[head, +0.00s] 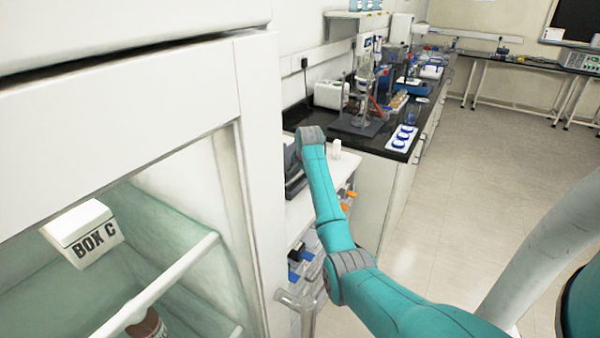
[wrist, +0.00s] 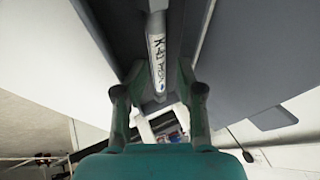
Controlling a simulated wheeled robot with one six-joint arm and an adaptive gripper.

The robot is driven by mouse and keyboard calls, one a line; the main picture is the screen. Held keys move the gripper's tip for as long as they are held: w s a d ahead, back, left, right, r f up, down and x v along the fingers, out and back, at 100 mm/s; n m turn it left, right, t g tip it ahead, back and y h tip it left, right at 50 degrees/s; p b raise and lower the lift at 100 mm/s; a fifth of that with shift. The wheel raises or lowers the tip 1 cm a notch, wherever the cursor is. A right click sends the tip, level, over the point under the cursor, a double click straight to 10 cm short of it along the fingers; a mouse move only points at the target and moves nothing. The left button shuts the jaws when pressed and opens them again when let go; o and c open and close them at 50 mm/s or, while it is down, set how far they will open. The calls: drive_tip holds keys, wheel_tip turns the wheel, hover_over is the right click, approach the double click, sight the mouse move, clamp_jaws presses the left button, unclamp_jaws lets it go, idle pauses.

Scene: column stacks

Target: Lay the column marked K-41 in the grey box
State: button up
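In the wrist view, a slim pale column (wrist: 157,55) with handwriting that looks like K-41 lies lengthwise between dark grey surfaces. I cannot tell how deep the column sits between the fingertips. Grey walls (wrist: 196,35) flank it; I cannot tell whether they belong to the grey box. In the head view my gripper is hidden behind my wrist and the white cabinet frame. A dark grey object there (head: 292,163) is partly hidden.
A white cabinet (head: 257,150) fills the left, with a white box marked BOX C (head: 82,233) inside. A small white item (head: 336,149) stands on the white surface beside my wrist. The black bench (head: 385,140) behind carries lab equipment. The floor (head: 450,180) at right is clear.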

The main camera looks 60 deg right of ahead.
drive_tip(key=shift+s+f, duration=0.15)
drive_tip(key=shift+s, duration=0.05)
drive_tip(key=v, duration=1.2)
drive_tip(key=shift+w, duration=0.1)
